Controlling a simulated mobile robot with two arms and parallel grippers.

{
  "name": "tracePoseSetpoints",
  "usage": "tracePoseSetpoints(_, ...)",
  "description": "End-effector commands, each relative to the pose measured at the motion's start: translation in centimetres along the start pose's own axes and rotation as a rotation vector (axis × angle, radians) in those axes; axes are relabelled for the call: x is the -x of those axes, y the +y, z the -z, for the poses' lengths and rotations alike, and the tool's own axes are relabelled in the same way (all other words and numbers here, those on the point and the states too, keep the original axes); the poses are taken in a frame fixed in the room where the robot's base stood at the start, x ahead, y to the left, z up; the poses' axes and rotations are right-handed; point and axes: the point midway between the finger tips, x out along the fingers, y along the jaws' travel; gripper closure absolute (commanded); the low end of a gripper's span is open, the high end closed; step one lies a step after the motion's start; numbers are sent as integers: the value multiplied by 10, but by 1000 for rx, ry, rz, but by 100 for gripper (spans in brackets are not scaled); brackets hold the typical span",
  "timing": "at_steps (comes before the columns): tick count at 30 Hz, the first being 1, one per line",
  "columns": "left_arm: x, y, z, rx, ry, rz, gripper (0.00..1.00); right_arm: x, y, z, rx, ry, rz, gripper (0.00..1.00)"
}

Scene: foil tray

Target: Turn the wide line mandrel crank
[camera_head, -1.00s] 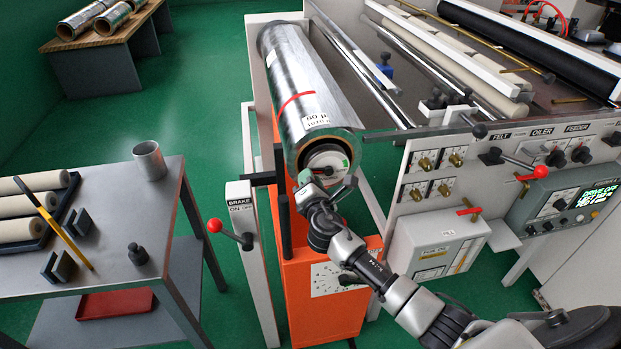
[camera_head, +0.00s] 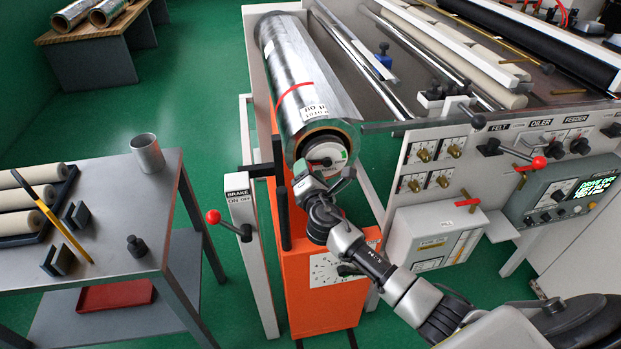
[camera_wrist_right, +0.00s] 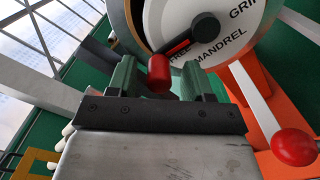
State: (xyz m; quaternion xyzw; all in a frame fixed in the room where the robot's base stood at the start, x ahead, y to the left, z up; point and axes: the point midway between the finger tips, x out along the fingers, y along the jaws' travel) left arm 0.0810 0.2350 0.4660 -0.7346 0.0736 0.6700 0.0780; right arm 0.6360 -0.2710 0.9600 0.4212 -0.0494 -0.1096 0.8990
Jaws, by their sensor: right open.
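The mandrel (camera_head: 324,154) is the white disc at the near end of the big foil roll (camera_head: 298,90). In the right wrist view its disc (camera_wrist_right: 230,48) carries the words "GRIP" and "MANDREL". A dark crank arm (camera_wrist_right: 185,38) with a red knob (camera_wrist_right: 159,72) lies across it. My right gripper (camera_wrist_right: 163,85) is open, with its two green fingers on either side of the red knob. I cannot tell whether they touch it. In the head view my right gripper (camera_head: 324,184) is just below the disc and hides part of it. My left gripper is not in view.
The brake lever (camera_head: 228,226) with its red knob stands left of the orange stand (camera_head: 310,290). A grey side table (camera_head: 120,190) with rollers and a metal cup (camera_head: 147,154) is at left. The control panel (camera_head: 565,195) is at right. Green floor lies between.

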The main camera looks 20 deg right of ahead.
Motion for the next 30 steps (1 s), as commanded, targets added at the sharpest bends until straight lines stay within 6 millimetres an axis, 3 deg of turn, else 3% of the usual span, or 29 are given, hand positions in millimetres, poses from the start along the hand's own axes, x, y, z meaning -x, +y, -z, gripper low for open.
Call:
tracePoseSetpoints(5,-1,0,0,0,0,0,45,21,-2,1,0,2,1,49)
tracePoseSetpoints(12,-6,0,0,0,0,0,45,70,-2,2,-1,2,1,49)
tracePoseSetpoints(18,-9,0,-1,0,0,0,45,98,-2,1,0,2,2,49)
tracePoseSetpoints(30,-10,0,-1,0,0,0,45,107,-1,0,1,1,2,49)
